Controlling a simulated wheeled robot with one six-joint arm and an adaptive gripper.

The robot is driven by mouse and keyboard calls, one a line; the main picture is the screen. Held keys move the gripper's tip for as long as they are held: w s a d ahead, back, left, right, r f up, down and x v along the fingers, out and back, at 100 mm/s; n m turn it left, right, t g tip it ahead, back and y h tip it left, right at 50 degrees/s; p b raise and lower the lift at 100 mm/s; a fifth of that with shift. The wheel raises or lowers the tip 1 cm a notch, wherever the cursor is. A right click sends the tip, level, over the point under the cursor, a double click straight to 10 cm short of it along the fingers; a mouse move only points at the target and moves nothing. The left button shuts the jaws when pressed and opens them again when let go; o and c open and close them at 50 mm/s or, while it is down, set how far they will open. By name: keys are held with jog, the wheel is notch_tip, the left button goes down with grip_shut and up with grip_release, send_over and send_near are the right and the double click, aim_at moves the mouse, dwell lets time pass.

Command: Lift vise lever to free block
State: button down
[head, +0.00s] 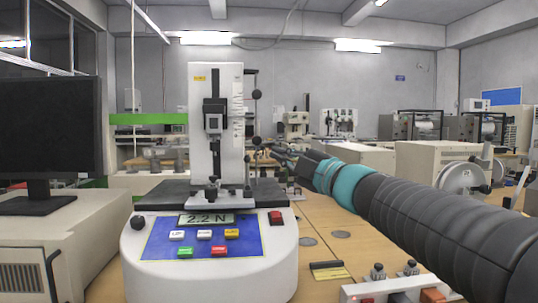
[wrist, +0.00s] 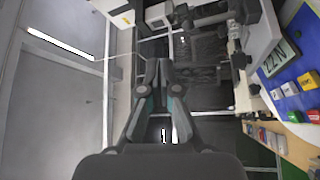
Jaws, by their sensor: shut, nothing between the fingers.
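A white force tester (head: 216,130) stands in front of me with a blue key panel and a display reading 2.2 N. A small metal vise-like fixture (head: 210,194) sits at the foot of its column. Black ball knobs (head: 257,143) show at the column's right side; I cannot tell which is the vise lever. A block in the fixture is too small to make out. My gripper (head: 277,153) is right of the column, partly lost against the background. In the wrist view my gripper (wrist: 159,64) is shut and empty, with the tester (wrist: 266,28) turned sideways at the right.
A black monitor (head: 50,125) stands at the left. A white box with knobs (head: 396,290) is at the front right edge, near a yellow-black plate (head: 329,271) on the wooden table (head: 318,225). Other machines stand behind on the right.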

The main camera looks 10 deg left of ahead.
jog(key=shift+s+d+r, duration=0.15)
jog(key=shift+s+d, duration=0.55)
jog(key=shift+d, duration=0.05)
jog(key=s+d+f+m+t+h, duration=0.1)
jog(key=d+f+m+t+h, duration=0.1)
jog(key=d+f+m+h, duration=0.35)
jog(key=s+d+f+m+t+h, duration=0.1)
jog(key=d+f+m+h, duration=0.2)
jog(key=d+m+h, duration=0.45)
jog(key=s+d+f+m+t+h, duration=0.15)
jog(key=d+f+m, duration=0.25)
jog(key=d, duration=0.5)
jog(key=s+d+f+m+g+h, duration=0.4)
jog(key=s+d+f+m+g, duration=0.15)
jog(key=s+f, duration=0.5)
jog(key=s+f+m+g+y, duration=0.1)
jog(key=s+f+m+g, duration=0.2)
jog(key=s+f, duration=0.9)
notch_tip(320, 180, down, 2)
jog(key=shift+s+a+f+g+y, duration=0.25)
jog(key=shift+s+g+y, duration=0.1)
jog(key=shift+g, duration=0.75)
